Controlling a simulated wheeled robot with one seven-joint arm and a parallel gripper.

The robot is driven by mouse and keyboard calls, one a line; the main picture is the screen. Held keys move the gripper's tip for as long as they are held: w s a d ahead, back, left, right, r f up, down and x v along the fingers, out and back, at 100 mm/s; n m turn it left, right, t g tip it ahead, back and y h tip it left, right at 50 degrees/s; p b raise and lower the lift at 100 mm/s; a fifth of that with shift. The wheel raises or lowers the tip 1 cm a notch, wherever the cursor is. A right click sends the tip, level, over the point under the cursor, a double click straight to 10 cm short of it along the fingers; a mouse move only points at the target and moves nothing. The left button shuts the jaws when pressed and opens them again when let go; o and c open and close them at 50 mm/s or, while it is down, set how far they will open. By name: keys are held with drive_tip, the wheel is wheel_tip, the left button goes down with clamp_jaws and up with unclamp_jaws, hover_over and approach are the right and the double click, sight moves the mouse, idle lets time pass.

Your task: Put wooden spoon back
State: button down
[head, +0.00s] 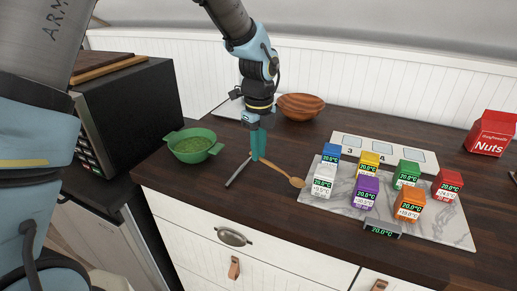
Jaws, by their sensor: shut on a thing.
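The wooden spoon (280,172) has a light-brown handle and a rounded head at its lower right end, near the marble board's left edge. My gripper (258,158) points down over the dark wooden counter with its teal fingers shut on the spoon's handle. The fingers hide the upper end of the handle. The spoon lies at or just above the counter surface; I cannot tell whether it touches. A thin grey rod-like thing (238,174) lies on the counter just left of the fingers.
A green colander (193,157) stands to the left, beside a black microwave (130,110). A wooden bowl (300,106) stands behind my gripper. A marble board (450,233) with several coloured blocks lies to the right. A red Nuts carton (490,132) stands far right.

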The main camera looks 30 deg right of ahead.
drive_tip(key=shift+f, duration=0.6)
drive_tip(key=c, duration=0.9)
unclamp_jaws()
wheel_tip(320, 180, up, 13)
drive_tip(key=shift+s+r+b, duration=0.1)
drive_tip(key=shift+r+b, duration=0.05)
drive_tip(key=shift+b, duration=1)
